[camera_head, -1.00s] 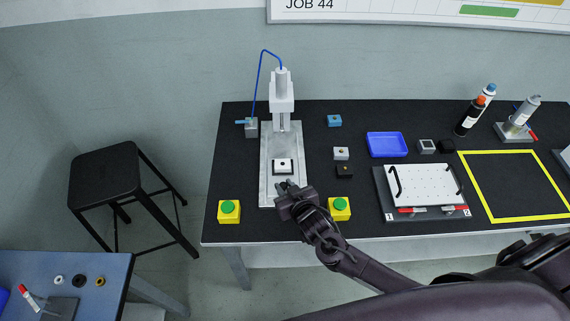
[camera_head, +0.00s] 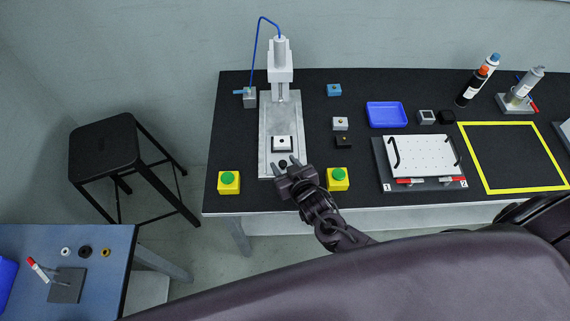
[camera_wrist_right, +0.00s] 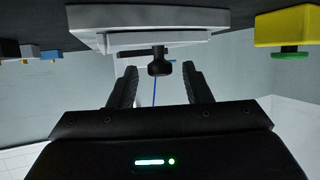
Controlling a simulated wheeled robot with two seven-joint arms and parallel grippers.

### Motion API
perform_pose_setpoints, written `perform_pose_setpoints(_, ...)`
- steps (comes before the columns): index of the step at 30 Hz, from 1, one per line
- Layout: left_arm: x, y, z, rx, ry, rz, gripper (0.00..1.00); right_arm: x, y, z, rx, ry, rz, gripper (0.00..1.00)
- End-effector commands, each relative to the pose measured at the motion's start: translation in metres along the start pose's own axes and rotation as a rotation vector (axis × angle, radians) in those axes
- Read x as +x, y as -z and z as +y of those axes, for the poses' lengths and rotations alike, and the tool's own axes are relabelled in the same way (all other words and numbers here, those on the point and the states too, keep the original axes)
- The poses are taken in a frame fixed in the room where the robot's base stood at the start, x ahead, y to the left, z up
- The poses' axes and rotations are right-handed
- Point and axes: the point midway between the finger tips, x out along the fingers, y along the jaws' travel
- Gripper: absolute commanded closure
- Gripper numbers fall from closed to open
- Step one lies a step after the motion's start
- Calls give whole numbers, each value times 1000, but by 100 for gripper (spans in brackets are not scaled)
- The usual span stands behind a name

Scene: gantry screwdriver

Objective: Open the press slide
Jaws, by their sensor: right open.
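The press (camera_head: 281,75) stands at the back of a long grey base plate (camera_head: 267,150) on the black table. Its slide (camera_head: 282,143), a pale block with a black part on top, sits on the plate in front of the press column. In the right wrist view a black knob (camera_wrist_right: 159,67) sticks out from the slide's pale front (camera_wrist_right: 150,40). My right gripper (camera_head: 289,164) is at the front end of the plate. In the wrist view its open fingers (camera_wrist_right: 159,75) stand on either side of the knob, with gaps on both sides. My left gripper is not in view.
Yellow boxes with green buttons stand left (camera_head: 229,182) and right (camera_head: 338,179) of the plate, the right one close to my gripper. Small blocks (camera_head: 340,123), a blue tray (camera_head: 387,115) and a white plate fixture (camera_head: 420,156) lie to the right.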

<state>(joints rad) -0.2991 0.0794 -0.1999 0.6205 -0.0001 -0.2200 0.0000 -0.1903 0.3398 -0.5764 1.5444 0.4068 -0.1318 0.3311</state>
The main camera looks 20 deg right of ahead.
Motion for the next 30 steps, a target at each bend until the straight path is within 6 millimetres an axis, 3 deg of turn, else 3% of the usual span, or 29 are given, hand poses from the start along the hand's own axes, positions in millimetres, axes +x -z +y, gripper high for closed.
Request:
perform_pose_setpoints(15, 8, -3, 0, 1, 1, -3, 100, -71, -2, 0, 0, 0, -2, 56)
perform_pose_setpoints(30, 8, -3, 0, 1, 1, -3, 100, -77, 0, 0, 0, 0, 0, 56)
